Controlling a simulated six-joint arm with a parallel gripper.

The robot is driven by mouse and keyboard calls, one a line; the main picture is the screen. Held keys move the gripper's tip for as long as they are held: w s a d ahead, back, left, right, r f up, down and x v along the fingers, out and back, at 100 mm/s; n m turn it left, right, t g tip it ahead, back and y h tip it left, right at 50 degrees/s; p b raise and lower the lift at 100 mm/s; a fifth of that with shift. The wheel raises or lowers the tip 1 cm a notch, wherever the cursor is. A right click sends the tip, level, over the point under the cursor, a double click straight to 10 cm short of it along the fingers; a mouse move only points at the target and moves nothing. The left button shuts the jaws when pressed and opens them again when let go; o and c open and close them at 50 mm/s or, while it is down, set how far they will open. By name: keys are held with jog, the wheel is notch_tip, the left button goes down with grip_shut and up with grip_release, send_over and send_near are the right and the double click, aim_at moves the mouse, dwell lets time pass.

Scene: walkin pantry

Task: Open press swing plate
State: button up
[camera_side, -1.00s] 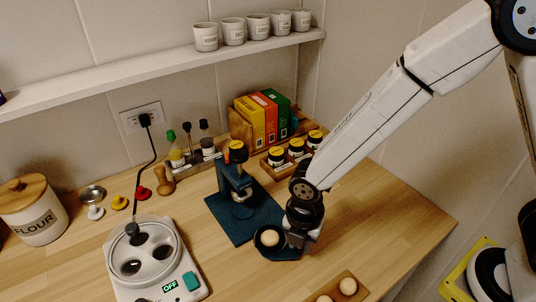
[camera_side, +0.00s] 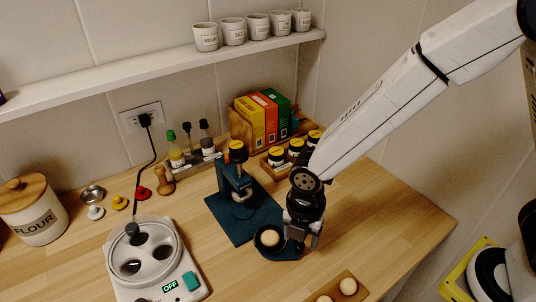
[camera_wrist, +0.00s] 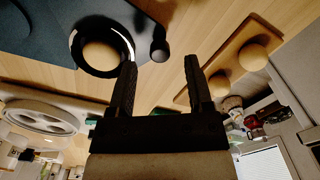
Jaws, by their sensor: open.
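The dark blue press (camera_side: 236,195) stands on the wooden counter, with a black and yellow knob on top. Its round swing plate (camera_side: 262,250) lies to the front right of the press column and carries a pale dough ball (camera_side: 270,238). In the wrist view the plate's rim (camera_wrist: 76,55) rings the ball (camera_wrist: 101,56), and a dark round knob (camera_wrist: 160,50) sticks out beside it. My gripper (camera_side: 300,246) is at the plate's right side. In the wrist view my gripper (camera_wrist: 160,70) is open, with the knob between or just beyond the fingertips; contact cannot be told.
A wooden tray (camera_side: 334,294) with pale balls lies in front of my gripper. A white device with round wells (camera_side: 152,262) stands at the left. Jars (camera_side: 296,147) and boxes (camera_side: 262,118) stand behind the press. The counter to the right is clear.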

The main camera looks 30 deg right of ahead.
jog(key=shift+r, duration=2.8)
jog(key=s+d+m+t, duration=0.2)
jog(key=d+m, duration=1.7)
jog(key=m, duration=0.5)
jog(key=shift+s+d+f+t, duration=0.15)
jog(key=shift+s+t, duration=0.05)
jog(key=shift+t, duration=0.1)
jog(key=shift+o, duration=0.2)
